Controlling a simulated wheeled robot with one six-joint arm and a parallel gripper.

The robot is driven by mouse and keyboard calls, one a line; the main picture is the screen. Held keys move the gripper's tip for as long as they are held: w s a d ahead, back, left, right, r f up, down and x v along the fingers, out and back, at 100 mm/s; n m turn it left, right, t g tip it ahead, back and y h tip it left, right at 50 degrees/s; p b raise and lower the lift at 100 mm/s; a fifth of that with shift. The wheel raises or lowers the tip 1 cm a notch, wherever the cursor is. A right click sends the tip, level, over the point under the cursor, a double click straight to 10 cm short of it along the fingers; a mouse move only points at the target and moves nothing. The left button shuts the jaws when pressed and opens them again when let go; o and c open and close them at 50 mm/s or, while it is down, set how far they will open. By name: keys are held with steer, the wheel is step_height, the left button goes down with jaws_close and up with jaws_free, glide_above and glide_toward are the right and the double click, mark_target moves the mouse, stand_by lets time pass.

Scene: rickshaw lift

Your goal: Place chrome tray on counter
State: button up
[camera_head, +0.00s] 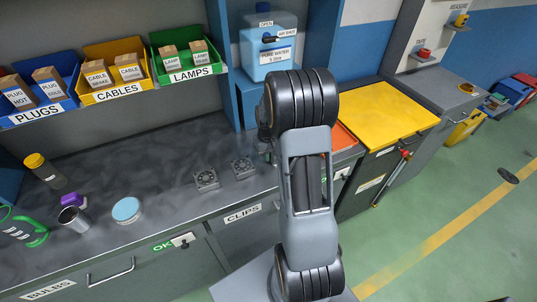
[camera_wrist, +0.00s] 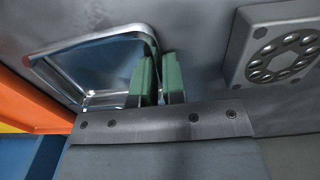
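The chrome tray (camera_wrist: 84,43) shows in the wrist view as a shiny, shallow metal frame with rounded corners, over the grey counter (camera_wrist: 200,30). My gripper (camera_wrist: 159,60) has two green fingers close together, one on each side of the tray's right rim, with the rim in the narrow gap. I cannot tell whether the tray's underside touches the counter. The dark counter (camera_head: 160,165) runs along the wall there.
Two small grey fans (camera_head: 206,179) stand on the counter left of my arm. A blue-lidded jar (camera_head: 126,209), metal cup (camera_head: 74,219) and yellow-capped bottle (camera_head: 44,171) are further left. A water tank (camera_head: 268,50) stands behind.

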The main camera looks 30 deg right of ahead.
steer(key=o, duration=0.3)
step_height(320, 180, up, 12)
steer(key=s+a+r+t, duration=0.2)
steer(key=s+a, duration=0.5)
steer(key=a, duration=0.1)
steer(key=s+a+r+n+t, duration=0.1)
steer(key=s+a+r+t, duration=0.1)
steer(key=s+a, duration=0.5)
steer(key=shift+s+a+r+n+b, duration=0.3)
steer(key=shift+a+r, duration=0.3)
steer(key=shift+r, duration=0.15)
